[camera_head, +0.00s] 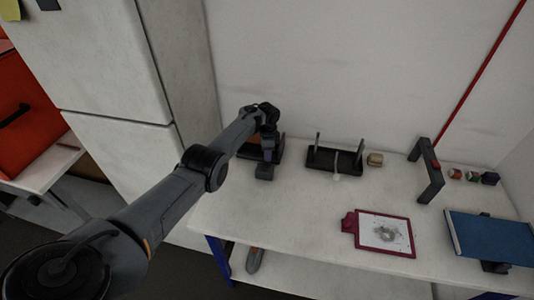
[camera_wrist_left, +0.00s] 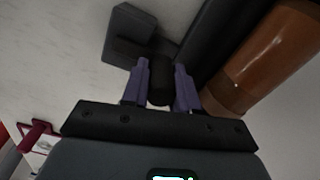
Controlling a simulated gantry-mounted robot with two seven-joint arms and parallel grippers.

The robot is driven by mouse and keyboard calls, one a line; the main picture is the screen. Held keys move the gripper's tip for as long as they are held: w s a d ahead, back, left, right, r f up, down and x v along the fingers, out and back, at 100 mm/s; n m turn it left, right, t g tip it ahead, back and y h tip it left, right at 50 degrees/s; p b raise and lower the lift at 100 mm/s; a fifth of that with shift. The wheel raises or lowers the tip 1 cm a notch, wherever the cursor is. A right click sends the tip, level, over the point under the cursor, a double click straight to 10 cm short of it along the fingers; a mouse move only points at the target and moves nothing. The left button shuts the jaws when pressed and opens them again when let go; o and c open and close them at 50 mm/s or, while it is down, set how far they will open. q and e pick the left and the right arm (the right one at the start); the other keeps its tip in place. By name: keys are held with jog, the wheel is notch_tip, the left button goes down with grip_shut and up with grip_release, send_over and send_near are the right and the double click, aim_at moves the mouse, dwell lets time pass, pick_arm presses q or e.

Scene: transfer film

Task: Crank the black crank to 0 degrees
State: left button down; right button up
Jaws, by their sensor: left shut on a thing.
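The black crank's handle (camera_wrist_left: 160,82) is a short dark cylinder between the two purple fingers of my left gripper (camera_wrist_left: 161,88) in the left wrist view. The gripper is shut on it. A dark block (camera_wrist_left: 128,36) and a long dark bar lie just beyond the fingers, beside a brown-orange cylinder (camera_wrist_left: 262,55). In the head view my left gripper (camera_head: 268,150) is over the dark crank device at the table's back left. My arm and gripper hide much of the device, so the crank's angle cannot be read. My right gripper is not in view.
On the white table (camera_head: 290,215), a black stand with two uprights (camera_head: 335,160) is right of the crank. A red clipboard (camera_head: 383,232), a dark bracket (camera_head: 428,180) and a blue book (camera_head: 490,238) are farther right. A tall white cabinet (camera_head: 115,70) is at left.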

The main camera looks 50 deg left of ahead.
pick_arm(q)
jog(key=c, duration=0.9)
grip_release()
jog(key=shift+o, duration=0.2)
jog(key=shift+r+p, duration=0.35)
jog(key=shift+r, duration=0.25)
notch_tip(320, 180, up, 10)
jog(key=p, duration=0.2)
jog(key=shift+f+p, duration=0.2)
jog(key=shift+p, duration=0.2)
